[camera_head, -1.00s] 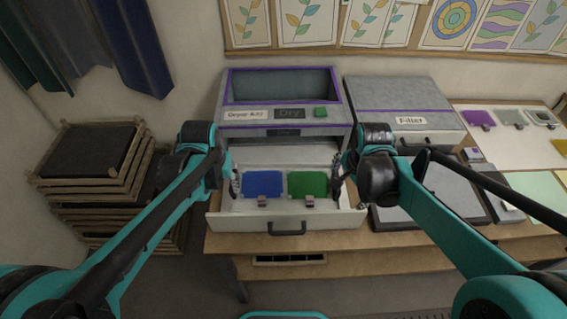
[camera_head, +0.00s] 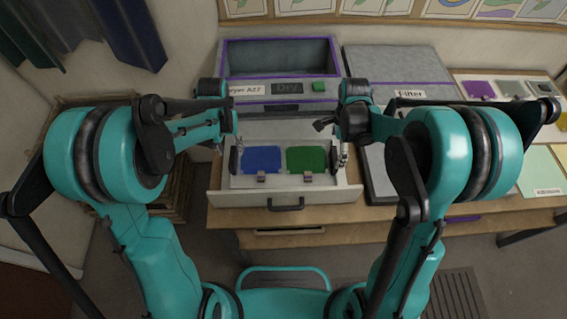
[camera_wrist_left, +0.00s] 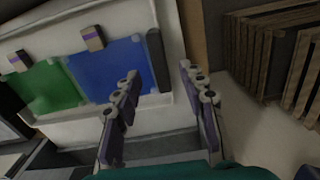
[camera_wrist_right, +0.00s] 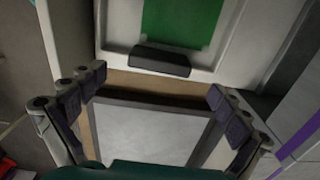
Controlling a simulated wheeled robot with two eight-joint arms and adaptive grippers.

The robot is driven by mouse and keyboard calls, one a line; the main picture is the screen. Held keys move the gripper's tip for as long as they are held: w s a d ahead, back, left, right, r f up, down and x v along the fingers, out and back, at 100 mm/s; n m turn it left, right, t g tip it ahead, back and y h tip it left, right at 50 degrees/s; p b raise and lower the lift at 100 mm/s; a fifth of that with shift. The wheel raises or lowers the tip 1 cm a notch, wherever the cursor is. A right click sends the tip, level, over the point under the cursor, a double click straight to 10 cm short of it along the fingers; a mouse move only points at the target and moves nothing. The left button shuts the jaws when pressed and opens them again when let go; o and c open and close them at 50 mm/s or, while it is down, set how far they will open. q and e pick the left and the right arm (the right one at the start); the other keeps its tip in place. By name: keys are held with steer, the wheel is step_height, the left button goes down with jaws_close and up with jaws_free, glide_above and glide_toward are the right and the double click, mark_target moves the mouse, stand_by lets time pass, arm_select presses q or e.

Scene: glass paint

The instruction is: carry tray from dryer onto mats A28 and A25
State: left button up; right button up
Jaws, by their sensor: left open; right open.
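A white tray (camera_head: 297,182) lies in the pulled-out drawer (camera_head: 330,197) of the dryer (camera_head: 278,100). It bears a blue sheet (camera_head: 262,158) and a green sheet (camera_head: 307,158), each with a small clip-like tab at its front. My left gripper (camera_wrist_left: 160,75) is open, its fingers near the tray's left black handle (camera_wrist_left: 157,60). My right gripper (camera_wrist_right: 157,85) is open, facing the right black handle (camera_wrist_right: 160,60), with a visible gap. Neither gripper holds anything. Mat labels A28 and A25 are not readable in these frames.
A box labelled Filter (camera_head: 398,62) stands right of the dryer. A grey flat board lies in front of it, partly hidden by my right arm. A pale green mat (camera_head: 538,168) lies at the far right. Wooden racks stand on the left, largely behind my left arm.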

mark_target(232, 156)
arm_select(q)
steer(key=shift+f, duration=2.7)
arm_select(e)
steer(key=shift+f, duration=2.65)
arm_select(q)
jaws_close()
arm_select(e)
steer(key=c, duration=1.6)
